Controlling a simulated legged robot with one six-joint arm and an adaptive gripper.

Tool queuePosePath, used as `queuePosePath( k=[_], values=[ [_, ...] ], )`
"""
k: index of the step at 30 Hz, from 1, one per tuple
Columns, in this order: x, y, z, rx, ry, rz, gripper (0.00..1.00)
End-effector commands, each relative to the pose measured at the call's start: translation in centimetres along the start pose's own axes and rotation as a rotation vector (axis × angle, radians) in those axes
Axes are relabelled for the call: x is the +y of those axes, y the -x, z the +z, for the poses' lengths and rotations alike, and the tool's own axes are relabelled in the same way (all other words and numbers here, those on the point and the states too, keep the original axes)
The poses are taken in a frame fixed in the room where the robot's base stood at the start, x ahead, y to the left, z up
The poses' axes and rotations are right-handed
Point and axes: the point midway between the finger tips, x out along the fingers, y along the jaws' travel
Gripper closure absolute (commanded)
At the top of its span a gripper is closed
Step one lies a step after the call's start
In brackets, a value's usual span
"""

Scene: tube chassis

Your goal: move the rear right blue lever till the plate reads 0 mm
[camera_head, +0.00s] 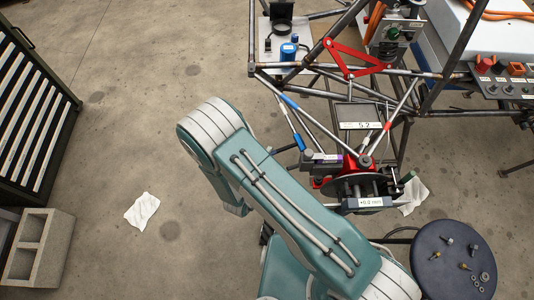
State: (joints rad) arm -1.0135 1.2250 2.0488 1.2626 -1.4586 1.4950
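A white plate (370,202) with small print ending in "mm" sits below the wheel hub (352,186); its digits are too small to read surely. A dark box above has a white strip (361,126) that seems to read 5.2. Blue sections show on thin rods of the chassis, an upper one (290,103) and a lower one (298,141). I cannot tell which blue part is the rear right lever. My teal arm crosses the middle from lower right to upper left. My gripper does not show; the arm may hide it.
The tube chassis (440,90) fills the upper right, with a red triangular bracket (350,58) and a switch panel (505,82). A round dark stool (440,265) holding small hardware stands lower right. A slatted rack (25,130) and concrete block (38,247) stand left.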

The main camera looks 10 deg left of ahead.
Motion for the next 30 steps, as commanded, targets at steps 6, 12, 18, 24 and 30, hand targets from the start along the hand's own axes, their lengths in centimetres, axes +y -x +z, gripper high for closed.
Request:
queuePosePath(
  k=[6, 12, 18, 24, 30],
  values=[
    [0.0, 0.0, 0.1, -0.001, 0.001, 0.0, 0.46],
    [0.0, 0.1, 0.2, -0.003, 0.002, -0.001, 0.46],
    [0.0, 2.2, 0.3, -0.007, 0.004, -0.001, 0.46],
    [0.1, 6.0, 0.3, -0.009, 0.003, -0.001, 0.46],
    [0.1, 9.4, 0.2, -0.007, 0.003, -0.001, 0.46]
  ],
)
